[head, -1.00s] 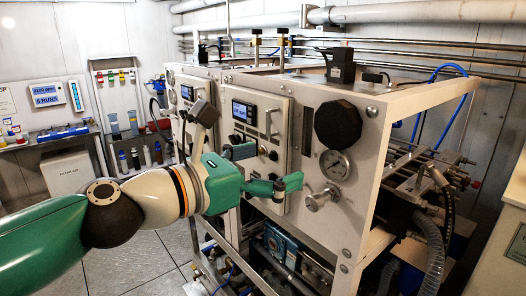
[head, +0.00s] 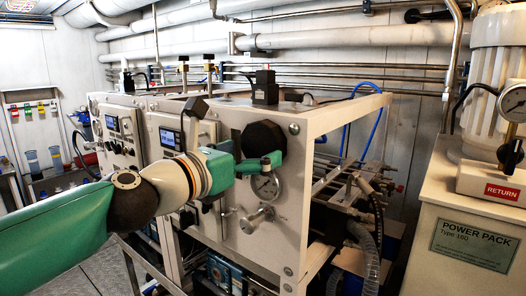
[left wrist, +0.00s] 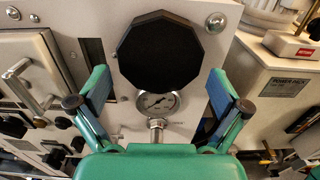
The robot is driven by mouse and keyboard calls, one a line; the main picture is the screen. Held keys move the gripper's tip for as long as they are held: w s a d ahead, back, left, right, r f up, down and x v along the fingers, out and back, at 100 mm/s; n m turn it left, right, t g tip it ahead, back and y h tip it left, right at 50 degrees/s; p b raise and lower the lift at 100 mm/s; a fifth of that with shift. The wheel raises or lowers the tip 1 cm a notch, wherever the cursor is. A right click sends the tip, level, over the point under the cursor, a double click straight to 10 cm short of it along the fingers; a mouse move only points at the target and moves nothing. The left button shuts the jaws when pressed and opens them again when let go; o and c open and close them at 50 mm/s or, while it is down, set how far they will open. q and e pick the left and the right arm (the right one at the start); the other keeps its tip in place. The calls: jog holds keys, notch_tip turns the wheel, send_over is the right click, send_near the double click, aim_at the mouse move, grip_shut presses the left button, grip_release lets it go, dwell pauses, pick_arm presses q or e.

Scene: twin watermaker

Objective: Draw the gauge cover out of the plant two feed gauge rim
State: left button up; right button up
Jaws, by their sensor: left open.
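A black many-sided disc (head: 265,138), which looks like the gauge cover, sits on the pale front panel (head: 296,190). It also shows in the left wrist view (left wrist: 160,52), top centre. A white-faced gauge (head: 265,185) is just below it, uncovered. My left gripper (head: 255,152) is open and empty in front of the panel, and its fingers overlap the disc's lower part in the head view. In the left wrist view the two fingers (left wrist: 160,86) stand wide apart, on either side and below the disc, apart from it. Any rim behind the disc is hidden. My right gripper is out of view.
A metal knob (head: 257,218) projects below the gauge. A panel with a small display (head: 171,138) and a handle is to the left. The power pack (head: 470,245) stands at the right. Pipes run along the back wall.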

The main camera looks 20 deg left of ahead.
aim_at(258, 149)
pick_arm(q)
jog(key=shift+x, duration=1.65)
jog(key=c, duration=1)
jog(key=shift+v, duration=2.1)
